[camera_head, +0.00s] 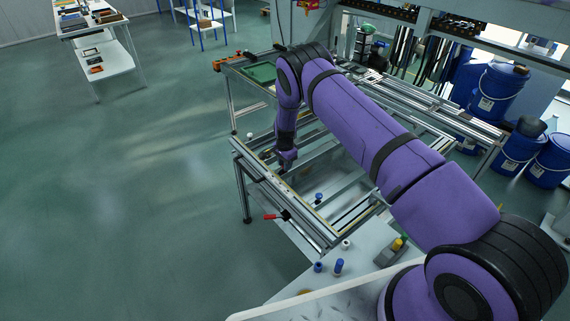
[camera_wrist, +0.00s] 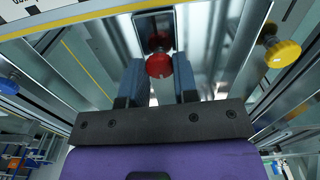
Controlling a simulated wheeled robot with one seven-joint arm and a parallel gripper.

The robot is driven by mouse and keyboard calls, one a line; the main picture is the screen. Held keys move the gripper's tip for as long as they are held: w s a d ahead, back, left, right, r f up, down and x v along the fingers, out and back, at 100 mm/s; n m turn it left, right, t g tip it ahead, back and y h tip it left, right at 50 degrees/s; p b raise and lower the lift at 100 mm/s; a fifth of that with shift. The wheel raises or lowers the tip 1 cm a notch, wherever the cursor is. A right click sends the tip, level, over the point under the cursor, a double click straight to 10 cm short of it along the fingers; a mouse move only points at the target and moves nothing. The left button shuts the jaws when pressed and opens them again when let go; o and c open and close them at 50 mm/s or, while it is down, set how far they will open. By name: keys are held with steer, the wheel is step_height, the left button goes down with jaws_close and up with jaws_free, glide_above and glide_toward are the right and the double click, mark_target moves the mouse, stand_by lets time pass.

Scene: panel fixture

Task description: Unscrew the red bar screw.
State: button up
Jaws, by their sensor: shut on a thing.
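The red bar screw (camera_wrist: 159,66) shows in the wrist view as a round red head between my two finger pads, in front of a metal profile. My gripper (camera_wrist: 158,70) is shut on it, with one dark blue-grey finger on each side. In the head view my gripper (camera_head: 286,160) points down at the left part of the metal frame (camera_head: 240,150). The red screw itself is hidden there by my gripper and wrist.
A yellow knob (camera_wrist: 282,53) sits to the right in the wrist view. Blue barrels (camera_head: 498,90) stand at the right. The left floor is clear.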

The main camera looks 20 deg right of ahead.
steer(key=n, duration=0.4)
steer(key=shift+d+n, duration=0.1)
steer(key=shift+n, duration=0.2)
steer(key=n, duration=1)
steer(key=shift+n, duration=0.4)
steer(key=n, duration=0.4)
steer(key=shift+n, duration=0.4)
steer(key=o, duration=0.9)
